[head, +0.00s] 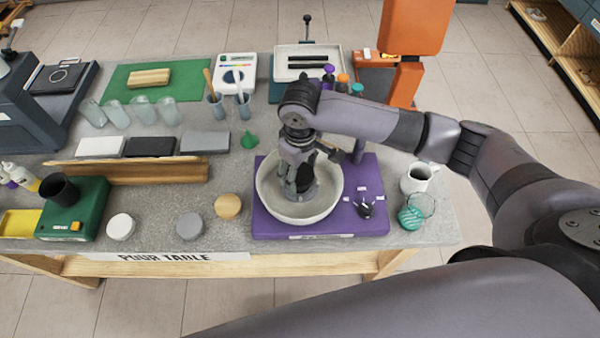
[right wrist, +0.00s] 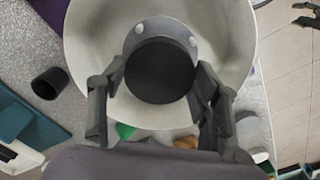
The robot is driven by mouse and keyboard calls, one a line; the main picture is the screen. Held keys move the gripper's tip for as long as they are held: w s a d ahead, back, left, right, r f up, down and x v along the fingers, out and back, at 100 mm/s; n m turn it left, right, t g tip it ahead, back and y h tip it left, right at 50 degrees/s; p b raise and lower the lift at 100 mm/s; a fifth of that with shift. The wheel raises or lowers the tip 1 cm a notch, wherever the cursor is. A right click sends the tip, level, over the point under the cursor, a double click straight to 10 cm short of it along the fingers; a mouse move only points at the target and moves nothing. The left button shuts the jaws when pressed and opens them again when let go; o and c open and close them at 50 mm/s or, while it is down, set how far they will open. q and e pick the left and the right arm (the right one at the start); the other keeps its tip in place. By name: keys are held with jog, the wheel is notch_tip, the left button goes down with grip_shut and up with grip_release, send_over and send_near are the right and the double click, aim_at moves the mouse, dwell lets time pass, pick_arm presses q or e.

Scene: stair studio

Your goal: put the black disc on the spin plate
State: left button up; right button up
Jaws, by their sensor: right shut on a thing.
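My right gripper (head: 300,188) points down into a white bowl (head: 262,190) on a purple machine (head: 375,222). In the right wrist view, its two fingers are shut on the black disc (right wrist: 160,72), one on each side. A grey round part with pale dots (right wrist: 150,24) shows behind the disc inside the bowl; it looks like the spin plate, mostly covered by the disc. I cannot tell whether the disc touches it. In the head view the gripper hides most of the disc and the bowl's middle.
A white disc (head: 121,227), a grey disc (head: 189,226) and a wooden disc (head: 228,206) lie left of the machine. An orange post (head: 406,80) rises behind my right arm.

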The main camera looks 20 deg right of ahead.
aim_at(299, 173)
jog(key=shift+f, duration=1.2)
jog(key=o, duration=1.1)
jog(key=shift+f, duration=0.1)
notch_tip(299, 173, up, 11)
jog(key=shift+r+b, duration=0.1)
jog(key=shift+b, duration=1)
jog(key=shift+r, duration=0.55)
